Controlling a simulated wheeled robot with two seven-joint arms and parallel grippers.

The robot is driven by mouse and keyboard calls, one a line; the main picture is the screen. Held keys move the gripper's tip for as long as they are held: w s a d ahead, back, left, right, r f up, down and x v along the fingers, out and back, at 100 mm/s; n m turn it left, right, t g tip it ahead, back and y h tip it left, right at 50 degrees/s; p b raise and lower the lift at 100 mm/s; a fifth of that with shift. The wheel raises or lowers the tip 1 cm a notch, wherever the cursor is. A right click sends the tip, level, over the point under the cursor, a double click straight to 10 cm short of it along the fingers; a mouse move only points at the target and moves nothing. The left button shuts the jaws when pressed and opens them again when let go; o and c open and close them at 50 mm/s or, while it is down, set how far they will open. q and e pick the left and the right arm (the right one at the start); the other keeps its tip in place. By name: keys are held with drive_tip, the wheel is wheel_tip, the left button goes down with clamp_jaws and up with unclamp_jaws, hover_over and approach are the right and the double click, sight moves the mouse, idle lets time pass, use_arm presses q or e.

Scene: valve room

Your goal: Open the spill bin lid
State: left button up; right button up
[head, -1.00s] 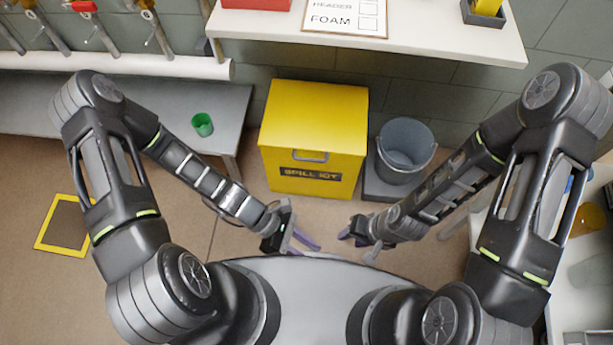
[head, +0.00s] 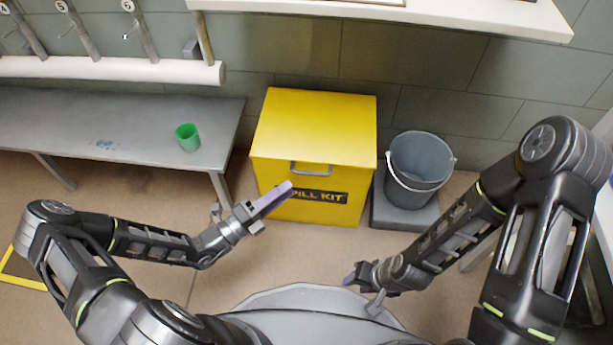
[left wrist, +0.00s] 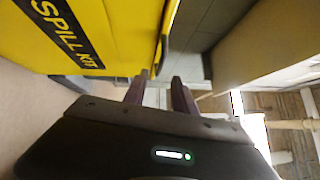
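The yellow spill bin (head: 290,208) stands on the floor against the wall, marked "SPILL KIT". Its lid (head: 318,122) is flat and shut, with a grey handle (head: 311,172) at the front edge. My left gripper (head: 288,188) is in front of the bin, its purple fingers overlapping the bin's front face just below and left of the handle. In the left wrist view the two fingers (left wrist: 160,92) are apart with nothing between them, and the bin (left wrist: 120,35) fills the upper left. My right gripper (head: 352,278) is low, right of my base; its finger gap is unclear.
A grey bucket (head: 418,162) stands on a dark grey block (head: 402,212) right of the bin. A grey bench (head: 120,135) with a green cup (head: 187,137) is at left. A white shelf (head: 450,18) overhangs above. Floor in front of the bin is clear.

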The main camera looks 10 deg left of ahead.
use_arm(q)
drive_tip(key=b+x, duration=0.2)
drive_tip(key=x, duration=0.5)
drive_tip(key=shift+w+d, duration=0.2)
drive_tip(key=shift+d, duration=0.1)
clamp_jaws()
idle(1.2)
